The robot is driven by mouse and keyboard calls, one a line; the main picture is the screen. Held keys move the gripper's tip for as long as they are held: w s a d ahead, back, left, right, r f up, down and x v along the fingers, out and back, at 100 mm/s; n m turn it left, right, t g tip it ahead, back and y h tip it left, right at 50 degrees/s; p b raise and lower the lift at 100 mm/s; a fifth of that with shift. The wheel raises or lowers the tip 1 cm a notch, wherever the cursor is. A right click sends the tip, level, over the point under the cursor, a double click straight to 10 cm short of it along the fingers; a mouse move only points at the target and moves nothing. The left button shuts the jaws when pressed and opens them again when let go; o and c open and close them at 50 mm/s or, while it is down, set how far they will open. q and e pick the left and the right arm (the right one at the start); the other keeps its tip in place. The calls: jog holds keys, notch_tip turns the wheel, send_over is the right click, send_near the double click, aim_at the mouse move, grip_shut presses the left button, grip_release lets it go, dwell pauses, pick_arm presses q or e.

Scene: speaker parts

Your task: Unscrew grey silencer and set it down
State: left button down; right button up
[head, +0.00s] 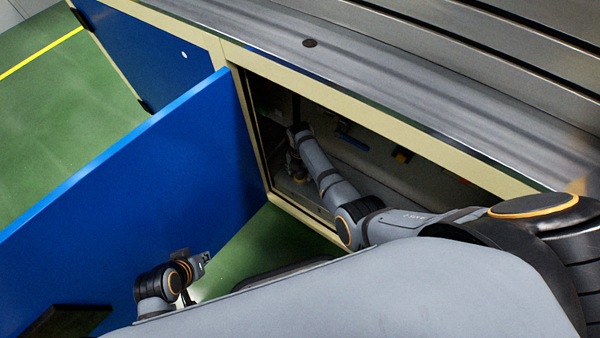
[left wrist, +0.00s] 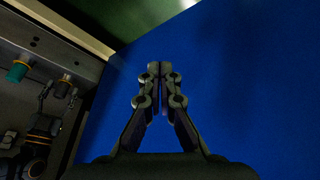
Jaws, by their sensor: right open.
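The left wrist view shows a dark cylinder with a yellow-orange top end (left wrist: 63,86), apparently the grey silencer, on the cabinet's inner wall. My right gripper (left wrist: 58,97) is open there, with its fingers on either side of the cylinder; contact is unclear. In the head view my right arm reaches into the cabinet, and its gripper cannot be made out clearly. My left gripper (head: 203,260) is outside, in front of the blue door. In the left wrist view its fingers (left wrist: 160,72) are together with nothing between them.
A teal cylinder (left wrist: 17,72) stands beside the dark one. Blue (head: 350,139) and yellow-black (head: 401,155) parts are further right inside the cabinet. The open blue door (head: 120,200) is at left. The cabinet's cream frame (head: 257,150) edges the opening. Green floor (head: 245,250) shows below.

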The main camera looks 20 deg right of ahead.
grip_shut()
jog(key=n, duration=0.7)
jog(key=shift+c, duration=1.5)
grip_release()
jog(key=m, duration=0.7)
jog(key=shift+c, duration=0.4)
